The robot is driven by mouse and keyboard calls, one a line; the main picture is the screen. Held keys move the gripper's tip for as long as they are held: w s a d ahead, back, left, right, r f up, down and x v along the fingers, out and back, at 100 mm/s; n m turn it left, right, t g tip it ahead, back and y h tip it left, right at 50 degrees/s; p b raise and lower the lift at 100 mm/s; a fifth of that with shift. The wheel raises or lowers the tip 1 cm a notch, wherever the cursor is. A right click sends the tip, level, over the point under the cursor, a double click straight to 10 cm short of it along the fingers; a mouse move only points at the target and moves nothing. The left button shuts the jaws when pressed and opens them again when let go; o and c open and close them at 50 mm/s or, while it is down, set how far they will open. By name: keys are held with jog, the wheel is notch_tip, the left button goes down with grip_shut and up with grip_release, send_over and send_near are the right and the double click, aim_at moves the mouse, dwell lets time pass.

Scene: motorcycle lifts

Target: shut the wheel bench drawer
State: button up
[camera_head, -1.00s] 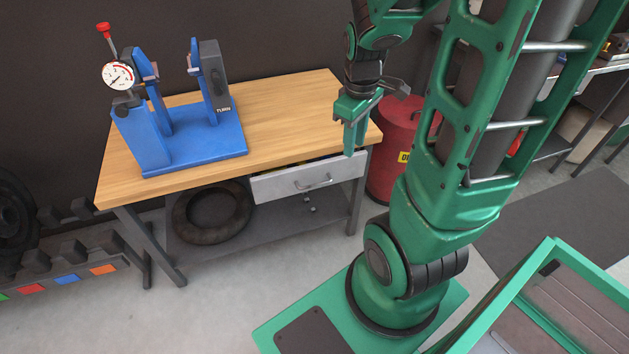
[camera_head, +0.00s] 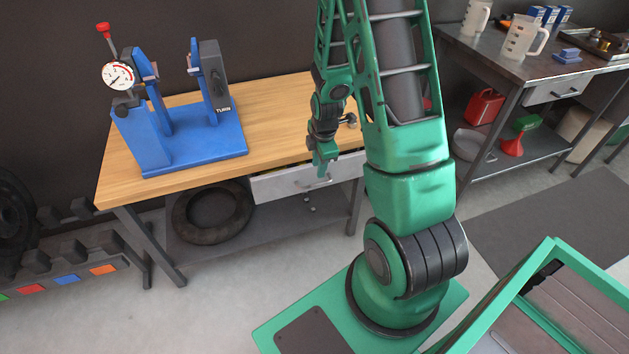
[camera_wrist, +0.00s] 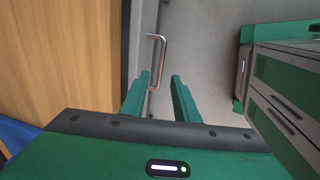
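The wheel bench (camera_head: 270,128) has a wooden top, and its grey drawer (camera_head: 272,186) sits under the front edge. The drawer stands a little out, with a narrow gap above its front showing something yellow inside. My gripper (camera_head: 322,168) is in front of the drawer, pointing down, and hides part of the drawer front and handle. In the wrist view, the two green fingers (camera_wrist: 159,90) are apart with nothing between their tips. The metal handle (camera_wrist: 161,55) shows just beyond them, beside the drawer's edge. I cannot tell whether a finger touches it.
A blue wheel stand (camera_head: 205,143) with a dial gauge is on the bench top. A tire (camera_head: 182,222) lies on the lower shelf. A weight rack (camera_head: 70,255) stands left. A metal table (camera_head: 500,62) with jugs is at right. Grey floor lies before the bench.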

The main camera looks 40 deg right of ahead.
aim_at(317, 184)
jog(key=f, duration=0.2)
jog(key=w+f, duration=0.1)
jog(key=f, duration=0.5)
jog(key=shift+w+d+f, duration=0.2)
jog(key=shift+w, duration=0.05)
grip_shut()
